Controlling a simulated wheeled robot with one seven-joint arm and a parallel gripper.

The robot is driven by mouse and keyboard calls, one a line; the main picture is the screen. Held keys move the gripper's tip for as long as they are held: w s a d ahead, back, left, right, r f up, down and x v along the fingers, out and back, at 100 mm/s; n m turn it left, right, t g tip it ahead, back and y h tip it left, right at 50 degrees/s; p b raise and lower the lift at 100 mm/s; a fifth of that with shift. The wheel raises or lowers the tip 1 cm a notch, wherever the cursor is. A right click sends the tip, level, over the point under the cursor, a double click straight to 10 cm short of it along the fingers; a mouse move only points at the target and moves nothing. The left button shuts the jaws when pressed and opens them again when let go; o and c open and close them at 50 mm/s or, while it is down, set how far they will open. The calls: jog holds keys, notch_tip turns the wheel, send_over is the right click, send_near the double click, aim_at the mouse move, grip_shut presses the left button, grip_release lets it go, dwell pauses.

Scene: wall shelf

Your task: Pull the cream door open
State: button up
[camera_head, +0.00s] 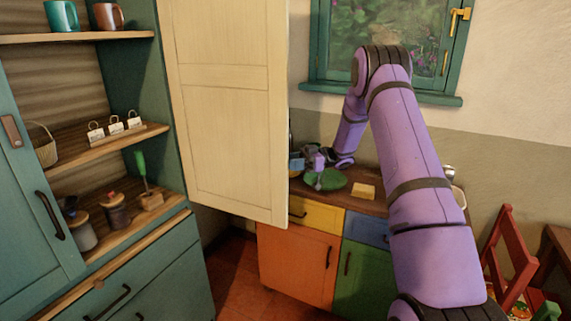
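The cream door (228,110) is a tall panelled door on the right side of the teal shelf cupboard (180,250). It stands swung out from the cupboard, and the shelves beside it are exposed. No handle shows on the face I see. My purple arm reaches away over the counter, to the right of the door. My gripper (317,164) is small in view, beyond and right of the door's free edge, with a gap between them in the picture. Whether its fingers are open or shut is too small to tell.
A wooden counter (375,203) with coloured fronts stands behind the door, bearing a green round item (328,180) and a yellow block (363,190). A teal-framed window (455,75) is above. A red chair (510,250) is at right. Mugs (62,15) and jars (115,211) stand on the shelves.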

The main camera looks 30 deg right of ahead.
jog(key=v, duration=0.8)
dwell(0.4)
